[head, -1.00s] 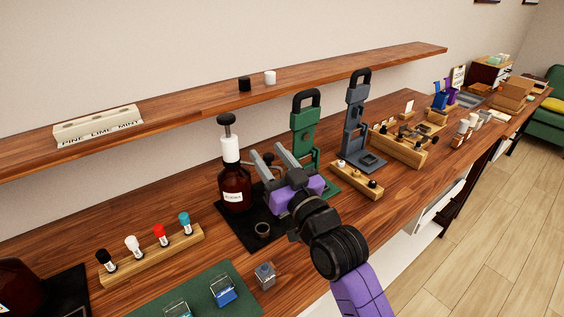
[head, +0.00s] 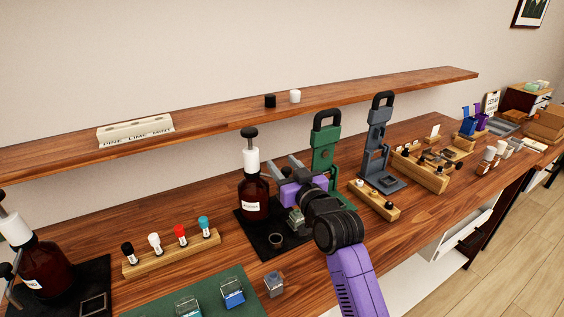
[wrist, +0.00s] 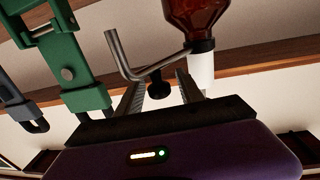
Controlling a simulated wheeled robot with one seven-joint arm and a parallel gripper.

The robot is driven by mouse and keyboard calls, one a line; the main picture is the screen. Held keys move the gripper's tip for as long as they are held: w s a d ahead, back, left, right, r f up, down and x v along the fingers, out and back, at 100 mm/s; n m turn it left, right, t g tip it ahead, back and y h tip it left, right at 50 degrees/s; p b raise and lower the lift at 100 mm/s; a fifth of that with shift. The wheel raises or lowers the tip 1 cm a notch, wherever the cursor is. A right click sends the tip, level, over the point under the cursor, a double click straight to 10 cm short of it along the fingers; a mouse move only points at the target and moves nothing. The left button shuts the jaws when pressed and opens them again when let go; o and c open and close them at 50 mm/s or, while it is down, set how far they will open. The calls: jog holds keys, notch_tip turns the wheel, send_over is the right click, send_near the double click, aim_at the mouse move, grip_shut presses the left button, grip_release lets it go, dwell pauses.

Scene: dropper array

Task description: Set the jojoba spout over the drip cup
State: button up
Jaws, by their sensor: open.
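The amber pump bottle (head: 253,198) stands on a black mat, with a white collar (head: 251,160) and black pump knob; its label is too small to read surely. In the wrist view, which is upside down, its bent metal spout (wrist: 125,62) runs out from the white collar (wrist: 201,70). The drip cup (head: 275,240), small and round, sits on the mat in front of the bottle and is out of the wrist view. My gripper (head: 284,165) is open at spout height, right of the collar. Its fingers (wrist: 157,93) are close to the spout; contact cannot be told.
A green press (head: 325,150) stands close behind my gripper, and a grey press (head: 378,145) farther right. A second amber bottle (head: 40,265) stands at the far left. A wooden rack (head: 172,254) holds several droppers. A shelf (head: 370,97) runs above.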

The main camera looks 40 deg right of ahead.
jog(key=shift+w+d, duration=0.2)
jog(key=shift+w, duration=0.35)
grip_shut()
dwell(1.1)
